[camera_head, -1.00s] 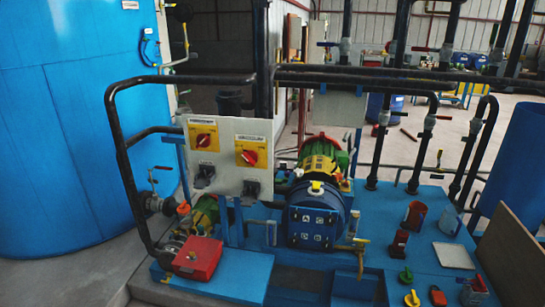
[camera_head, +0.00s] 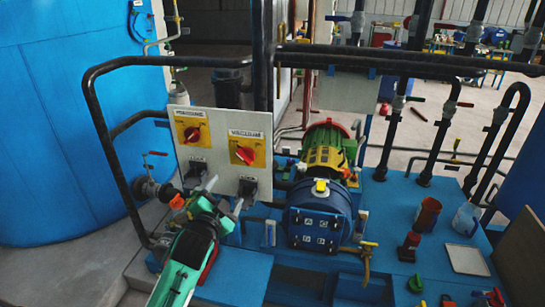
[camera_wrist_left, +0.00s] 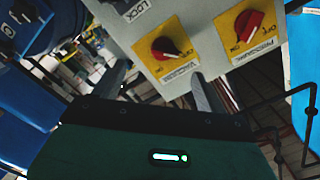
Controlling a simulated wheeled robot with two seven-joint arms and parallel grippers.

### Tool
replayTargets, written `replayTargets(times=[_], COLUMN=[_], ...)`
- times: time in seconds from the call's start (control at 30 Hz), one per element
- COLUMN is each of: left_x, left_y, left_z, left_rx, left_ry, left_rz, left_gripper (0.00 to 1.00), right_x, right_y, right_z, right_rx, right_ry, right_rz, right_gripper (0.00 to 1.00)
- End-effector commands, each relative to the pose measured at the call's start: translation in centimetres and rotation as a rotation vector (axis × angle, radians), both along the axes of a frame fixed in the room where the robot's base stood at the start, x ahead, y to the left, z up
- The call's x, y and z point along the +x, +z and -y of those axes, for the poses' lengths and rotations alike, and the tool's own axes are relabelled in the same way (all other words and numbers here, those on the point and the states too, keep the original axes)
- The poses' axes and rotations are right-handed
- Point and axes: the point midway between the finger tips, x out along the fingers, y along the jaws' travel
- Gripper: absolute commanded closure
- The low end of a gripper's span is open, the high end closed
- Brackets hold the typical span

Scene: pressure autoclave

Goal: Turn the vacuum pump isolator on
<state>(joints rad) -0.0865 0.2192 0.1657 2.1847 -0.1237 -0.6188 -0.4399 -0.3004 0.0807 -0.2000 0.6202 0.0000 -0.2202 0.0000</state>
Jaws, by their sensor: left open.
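The vacuum isolator is a red rotary knob (camera_head: 245,155) on a yellow plate, at the right of a pale upright panel (camera_head: 222,122). A label reading vacuum is above it. In the left wrist view the same knob (camera_wrist_left: 165,48) shows upside down, just beyond the fingers. The similar pressure knob (camera_head: 191,134) is to its left on the panel and also shows in the left wrist view (camera_wrist_left: 248,26). My left gripper (camera_head: 224,194) is open and empty, in front of and below the panel, apart from the knob. My right gripper is not in view.
Two dark padlock-like fittings (camera_head: 247,188) are below the knobs. Black pipe rails (camera_head: 172,60) arch around the panel. A green and blue pump (camera_head: 318,213) stands to the right. A large blue tank (camera_head: 65,120) fills the left side.

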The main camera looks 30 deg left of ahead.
Motion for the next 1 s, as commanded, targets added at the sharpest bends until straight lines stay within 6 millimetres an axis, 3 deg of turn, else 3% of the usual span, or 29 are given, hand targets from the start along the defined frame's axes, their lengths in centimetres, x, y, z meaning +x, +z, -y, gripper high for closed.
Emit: replayTargets(times=[0.1,0.27,0.7,1.0], left_x=[-0.5,0.7,8.6,12.2], left_y=[2.0,2.4,2.3,2.2], left_z=[-0.1,-0.4,-2.3,-3.1], left_rx=[0.019,0.021,0.019,0.019], left_ry=[0.003,0.004,0.004,0.004], left_rz=[0.028,0.033,0.03,0.031], left_gripper=[0.25,0.25,0.25,0.25], right_x=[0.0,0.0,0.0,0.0], right_y=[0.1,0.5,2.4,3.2], right_z=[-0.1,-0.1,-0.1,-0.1], right_rx=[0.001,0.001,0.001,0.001], right_ry=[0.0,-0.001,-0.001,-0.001], right_rz=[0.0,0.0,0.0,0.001], right_gripper=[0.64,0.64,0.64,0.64])
